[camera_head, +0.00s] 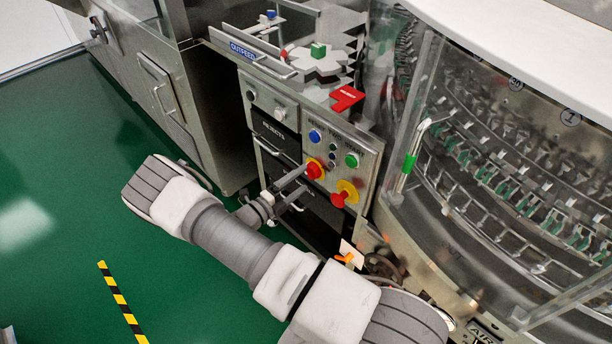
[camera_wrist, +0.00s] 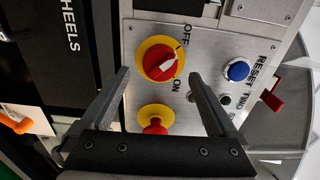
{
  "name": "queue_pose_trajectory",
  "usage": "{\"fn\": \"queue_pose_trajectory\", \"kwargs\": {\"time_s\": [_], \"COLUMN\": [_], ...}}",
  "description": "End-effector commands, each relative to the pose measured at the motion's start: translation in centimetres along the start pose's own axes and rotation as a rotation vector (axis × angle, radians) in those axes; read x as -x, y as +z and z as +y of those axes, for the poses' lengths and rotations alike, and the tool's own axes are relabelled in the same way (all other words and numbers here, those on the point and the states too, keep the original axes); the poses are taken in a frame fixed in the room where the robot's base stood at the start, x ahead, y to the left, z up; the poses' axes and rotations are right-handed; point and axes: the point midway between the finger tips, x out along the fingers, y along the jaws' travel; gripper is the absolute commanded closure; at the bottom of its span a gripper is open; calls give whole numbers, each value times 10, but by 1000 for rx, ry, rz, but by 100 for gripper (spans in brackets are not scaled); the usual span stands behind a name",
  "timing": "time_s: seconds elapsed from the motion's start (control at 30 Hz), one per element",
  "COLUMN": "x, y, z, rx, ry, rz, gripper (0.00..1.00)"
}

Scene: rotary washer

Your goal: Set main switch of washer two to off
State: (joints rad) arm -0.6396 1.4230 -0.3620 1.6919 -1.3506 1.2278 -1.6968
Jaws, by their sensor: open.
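The main switch is a red rotary knob on a yellow round plate, in the wrist view (camera_wrist: 160,62) and the head view (camera_head: 314,170). OFF and ON labels stand beside it. A white mark on its handle lies on the right side in the wrist view; I cannot tell exactly which label it points to. My gripper (camera_head: 303,181) is open and empty, facing the panel. In the wrist view my gripper (camera_wrist: 160,73) has its fingers to either side of the knob, apart from it. I cannot tell the remaining distance.
A red push button on yellow (camera_head: 342,197) sticks out right of the switch. A blue reset button (camera_head: 315,136) and green button (camera_head: 351,160) lie above. Glass guarding (camera_head: 420,120) stands to the right. Green floor (camera_head: 60,210) is open on the left.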

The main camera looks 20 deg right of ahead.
Motion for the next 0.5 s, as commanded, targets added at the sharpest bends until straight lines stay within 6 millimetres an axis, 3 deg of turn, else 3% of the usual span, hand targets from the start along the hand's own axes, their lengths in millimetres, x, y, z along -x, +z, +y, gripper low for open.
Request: {"fn": "queue_pose_trajectory", "kwargs": {"time_s": [0.3, 0.5], "x": [81, 120], "y": [1, 0], "z": [-1, 0], "rx": [-1, 0], "ry": [1, 1], "rz": [-4, -2], "gripper": [5, 5]}}
